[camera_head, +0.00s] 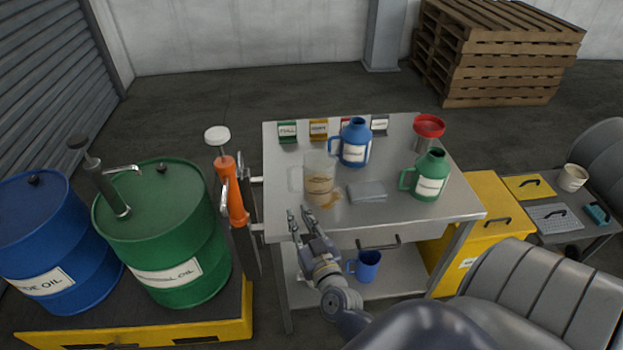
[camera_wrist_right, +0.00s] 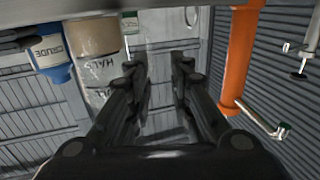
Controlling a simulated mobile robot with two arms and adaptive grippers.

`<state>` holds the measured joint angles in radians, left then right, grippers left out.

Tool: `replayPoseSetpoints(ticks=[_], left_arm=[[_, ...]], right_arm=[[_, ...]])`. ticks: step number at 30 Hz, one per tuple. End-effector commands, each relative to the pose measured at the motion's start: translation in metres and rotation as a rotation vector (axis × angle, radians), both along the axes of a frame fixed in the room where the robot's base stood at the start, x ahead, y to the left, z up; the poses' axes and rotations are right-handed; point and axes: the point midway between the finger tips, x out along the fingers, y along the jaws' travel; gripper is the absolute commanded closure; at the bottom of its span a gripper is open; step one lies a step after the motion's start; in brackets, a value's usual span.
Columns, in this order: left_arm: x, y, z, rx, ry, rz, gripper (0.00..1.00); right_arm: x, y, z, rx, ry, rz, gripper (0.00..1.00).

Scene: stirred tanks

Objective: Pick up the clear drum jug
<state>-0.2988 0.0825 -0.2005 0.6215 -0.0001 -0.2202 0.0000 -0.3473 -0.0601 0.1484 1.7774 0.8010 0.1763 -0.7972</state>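The clear drum jug (camera_head: 319,178) stands upright on the grey metal table, with brownish contents low inside and a pale label. My left gripper is not in view.
The table (camera_head: 283,160) also holds a blue jug (camera_head: 355,142), a green jug (camera_head: 429,175), a red-topped container (camera_head: 428,128), a grey cloth (camera_head: 367,192) and several small labelled cards. An orange pump (camera_head: 235,195) stands left of the table.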

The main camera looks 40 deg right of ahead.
Motion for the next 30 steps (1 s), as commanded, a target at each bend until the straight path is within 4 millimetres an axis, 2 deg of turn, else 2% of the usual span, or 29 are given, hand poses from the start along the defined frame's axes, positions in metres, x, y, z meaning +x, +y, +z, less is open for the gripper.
replayPoseSetpoints(ticks=[5,12,20,30], left_arm=[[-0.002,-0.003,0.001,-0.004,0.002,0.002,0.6],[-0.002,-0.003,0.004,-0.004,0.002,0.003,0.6],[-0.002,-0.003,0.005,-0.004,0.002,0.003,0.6],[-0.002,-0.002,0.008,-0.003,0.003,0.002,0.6]], right_arm=[[0.001,-0.016,-0.001,-0.005,-0.022,-0.065,0.8],[0.034,-0.029,0.0,-0.008,-0.025,-0.069,0.8],[0.054,-0.036,0.0,-0.007,-0.023,-0.068,0.8],[0.096,-0.048,0.001,-0.006,-0.022,-0.067,0.8]])
